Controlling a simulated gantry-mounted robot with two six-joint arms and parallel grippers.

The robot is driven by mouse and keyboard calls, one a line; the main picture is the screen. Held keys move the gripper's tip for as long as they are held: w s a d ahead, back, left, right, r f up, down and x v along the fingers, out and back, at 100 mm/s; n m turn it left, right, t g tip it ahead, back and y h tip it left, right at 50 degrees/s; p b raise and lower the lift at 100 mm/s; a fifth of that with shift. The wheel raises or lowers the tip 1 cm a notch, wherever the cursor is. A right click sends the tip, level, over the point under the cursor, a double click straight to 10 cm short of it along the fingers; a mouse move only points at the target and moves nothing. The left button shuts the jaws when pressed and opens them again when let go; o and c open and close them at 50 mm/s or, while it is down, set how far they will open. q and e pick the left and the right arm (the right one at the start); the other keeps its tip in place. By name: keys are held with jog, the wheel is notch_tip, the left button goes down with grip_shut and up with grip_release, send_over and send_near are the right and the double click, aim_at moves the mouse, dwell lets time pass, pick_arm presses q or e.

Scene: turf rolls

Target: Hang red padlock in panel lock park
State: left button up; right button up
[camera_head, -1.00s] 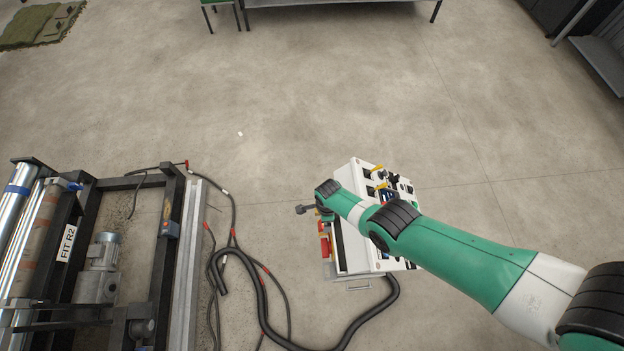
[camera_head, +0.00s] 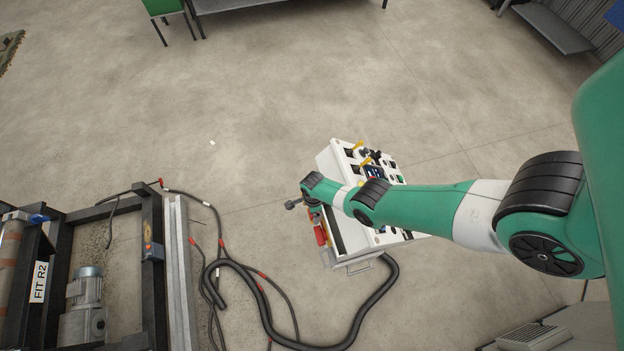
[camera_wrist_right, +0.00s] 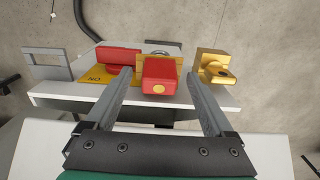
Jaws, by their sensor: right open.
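A red padlock (camera_wrist_right: 160,78) with a brass-coloured round spot faces the camera in the right wrist view. My right gripper (camera_wrist_right: 160,75) is open, with one finger on each side of the padlock and visible gaps between. The white control panel (camera_head: 335,163) stands under my right arm in the head view; its white edge also shows in the wrist view (camera_wrist_right: 60,92). Red parts (camera_head: 320,235) show at its left side. My arm hides the right gripper's fingertips in the head view. I cannot tell which part is the lock park. My left gripper is not in view.
A red piece (camera_wrist_right: 118,57) on a yellow lettered plate (camera_wrist_right: 95,76) lies left of the padlock, a brass-coloured piece (camera_wrist_right: 213,66) right. Hoses (camera_head: 265,315) cross the floor beside a dark machine frame (camera_head: 152,225). Floor behind the panel is clear.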

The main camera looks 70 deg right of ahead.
jog(key=shift+f, duration=0.7)
jog(key=shift+r, duration=0.15)
grip_shut()
